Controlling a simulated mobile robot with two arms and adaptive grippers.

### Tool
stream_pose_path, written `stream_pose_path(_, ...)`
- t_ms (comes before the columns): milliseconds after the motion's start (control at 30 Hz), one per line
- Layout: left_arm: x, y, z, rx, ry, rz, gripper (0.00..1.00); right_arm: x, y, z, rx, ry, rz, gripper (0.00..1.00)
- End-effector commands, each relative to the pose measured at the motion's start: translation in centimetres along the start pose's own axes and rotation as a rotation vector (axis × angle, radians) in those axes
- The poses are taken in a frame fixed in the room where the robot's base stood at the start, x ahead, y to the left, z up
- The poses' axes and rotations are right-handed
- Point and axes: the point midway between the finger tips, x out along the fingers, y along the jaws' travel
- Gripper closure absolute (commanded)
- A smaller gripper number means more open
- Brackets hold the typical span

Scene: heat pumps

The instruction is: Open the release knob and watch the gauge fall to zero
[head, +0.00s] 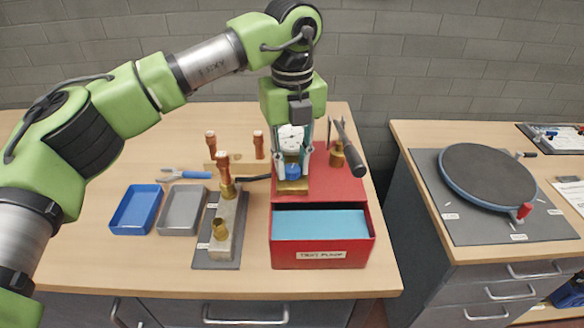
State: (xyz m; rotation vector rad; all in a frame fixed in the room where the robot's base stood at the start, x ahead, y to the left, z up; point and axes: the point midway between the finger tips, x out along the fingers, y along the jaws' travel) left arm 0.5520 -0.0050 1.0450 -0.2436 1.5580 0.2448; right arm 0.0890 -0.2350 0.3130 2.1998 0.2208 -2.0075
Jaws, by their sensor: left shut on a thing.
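The test pump (322,258) is a red box with an open front tank holding light blue liquid, at the middle of the table. A blue knob (292,171) sits on a brass block (294,187) behind the tank. My left gripper (292,168) comes down from above with its fingers on both sides of the blue knob, shut on it. No gauge dial is readable. My right gripper is out of view.
The pump's black-gripped lever (350,152) leans up beside a brass fitting. A black hose (252,179) joins the brass block to a copper-topped fitting on a grey mat (203,255). Blue (136,210) and grey (182,211) trays and blue-handled pliers (186,174) lie left.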

Motion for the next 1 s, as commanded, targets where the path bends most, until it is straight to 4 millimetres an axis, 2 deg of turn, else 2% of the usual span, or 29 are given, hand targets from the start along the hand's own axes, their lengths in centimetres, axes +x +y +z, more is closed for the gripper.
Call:
stream_pose_path(400,-0.07,-0.06,0.03,-0.186,-0.002,-0.003,0.98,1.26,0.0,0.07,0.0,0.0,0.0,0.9)
stream_pose_path(967,-0.15,-0.07,0.04,-0.21,-0.002,-0.003,0.98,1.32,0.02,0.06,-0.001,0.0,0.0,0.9)
stream_pose_path(1000,-0.15,-0.07,0.04,-0.21,-0.002,-0.003,0.7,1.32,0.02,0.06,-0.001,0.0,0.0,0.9)
